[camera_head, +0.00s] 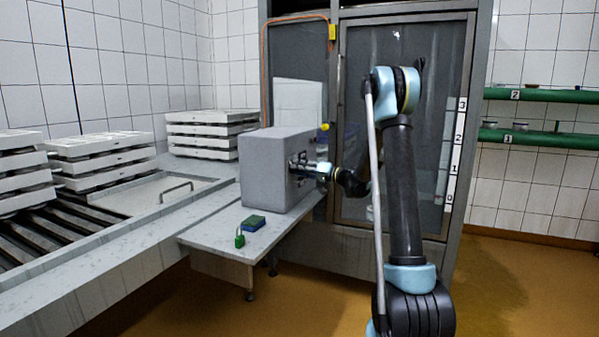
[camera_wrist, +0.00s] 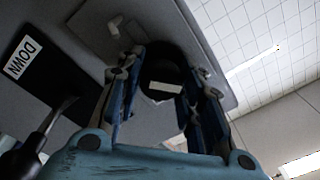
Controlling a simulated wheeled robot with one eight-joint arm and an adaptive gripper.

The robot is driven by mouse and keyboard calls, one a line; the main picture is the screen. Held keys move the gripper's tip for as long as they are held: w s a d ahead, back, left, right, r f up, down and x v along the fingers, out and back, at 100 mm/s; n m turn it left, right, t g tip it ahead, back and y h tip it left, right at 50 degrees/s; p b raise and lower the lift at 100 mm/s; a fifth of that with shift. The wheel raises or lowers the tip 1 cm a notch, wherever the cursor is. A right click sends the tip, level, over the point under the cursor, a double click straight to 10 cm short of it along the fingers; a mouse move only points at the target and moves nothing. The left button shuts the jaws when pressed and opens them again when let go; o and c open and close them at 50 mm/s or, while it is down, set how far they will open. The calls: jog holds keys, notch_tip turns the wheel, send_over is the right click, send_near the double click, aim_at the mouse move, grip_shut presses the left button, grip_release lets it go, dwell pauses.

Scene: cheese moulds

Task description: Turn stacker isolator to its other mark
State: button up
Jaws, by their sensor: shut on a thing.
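The grey box (camera_head: 265,172) stands on a small metal side table, and its front face carries the controls. In the wrist view, a round black knob (camera_wrist: 164,70) with a white bar mark sits on the grey face. I take it for the stacker isolator. My gripper (camera_head: 300,165), also in the wrist view (camera_wrist: 165,100), is shut on the knob, with a blue finger on either side. In the head view the gripper hides the knob. I cannot read any marks around it.
A black plate labelled DOWN (camera_wrist: 25,55) with a lever is left of the knob in the wrist view. A green padlock (camera_head: 239,238) and a blue-green block (camera_head: 253,223) lie on the side table (camera_head: 210,238). White mould stacks (camera_head: 205,135) stand behind. A tall cabinet (camera_head: 350,130) is close behind my arm.

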jog(key=shift+s+a+f+n, duration=0.1)
jog(key=shift+a+n, duration=0.1)
jog(key=shift+n, duration=0.4)
jog(key=o, duration=1.1)
jog(key=shift+c, duration=0.2)
jog(key=shift+d, duration=0.1)
jog(key=shift+d, duration=0.5)
jog(key=v, duration=1.1)
jog(key=shift+f, duration=0.1)
